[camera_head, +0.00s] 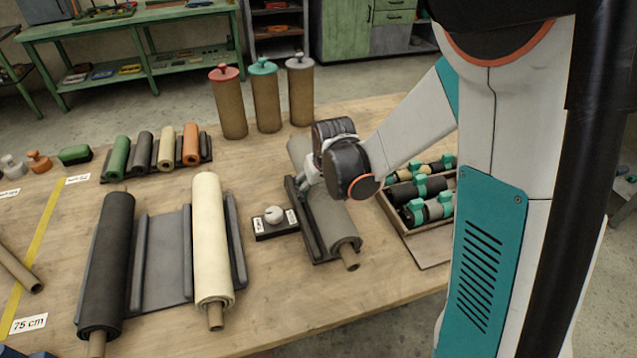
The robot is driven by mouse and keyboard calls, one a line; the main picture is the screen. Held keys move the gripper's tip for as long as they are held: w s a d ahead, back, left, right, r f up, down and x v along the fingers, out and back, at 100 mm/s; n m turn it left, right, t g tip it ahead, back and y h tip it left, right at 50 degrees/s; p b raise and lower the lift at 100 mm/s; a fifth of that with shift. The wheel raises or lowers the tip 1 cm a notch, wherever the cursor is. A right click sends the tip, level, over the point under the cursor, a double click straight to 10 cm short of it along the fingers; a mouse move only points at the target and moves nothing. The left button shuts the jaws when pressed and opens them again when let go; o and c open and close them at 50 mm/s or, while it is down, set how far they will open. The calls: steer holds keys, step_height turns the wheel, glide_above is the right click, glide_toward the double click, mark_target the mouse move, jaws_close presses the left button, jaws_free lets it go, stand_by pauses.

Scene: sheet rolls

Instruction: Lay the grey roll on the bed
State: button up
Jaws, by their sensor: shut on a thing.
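The grey roll (331,219) is a thick grey sheet wound on a brown core, whose near end sticks out. It lies lengthwise along a dark cradle (297,209), right of the table's middle; from this view I cannot tell whether it rests fully in it. My gripper (309,180) is shut on the grey roll from above, near its middle, and hides part of it. A dark bed (165,258) with raised ridges lies at the left. A black roll (110,262) lies along its left side and a cream roll (211,240) along its right, with bare surface between.
A small block with a white ball (274,214) sits just left of the cradle. A wooden tray (427,236) of teal-clamped rolls is close at the right. Upright red-, teal- and grey-topped cylinders (265,98) stand behind. Several small rolls (143,153) lie at the back left.

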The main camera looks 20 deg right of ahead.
mark_target(323, 187)
steer(key=shift+f+b, duration=0.8)
steer(key=shift+f, duration=1.3)
steer(key=shift+f, duration=0.2)
steer(key=o, duration=2.1)
steer(key=shift+r, duration=0.15)
steer(key=shift+s+r, duration=0.1)
steer(key=shift+r, duration=0.2)
steer(key=p+v, duration=0.4)
steer(key=v, duration=0.8)
steer(key=shift+s, duration=0.1)
steer(key=s+r+t, duration=0.1)
steer(key=s+r, duration=0.5)
steer(key=s, duration=0.3)
steer(key=s+r+t, duration=0.1)
steer(key=s+r, duration=0.5)
steer(key=s, duration=0.3)
steer(key=shift+t, duration=0.4)
steer(key=shift+s+r, duration=0.1)
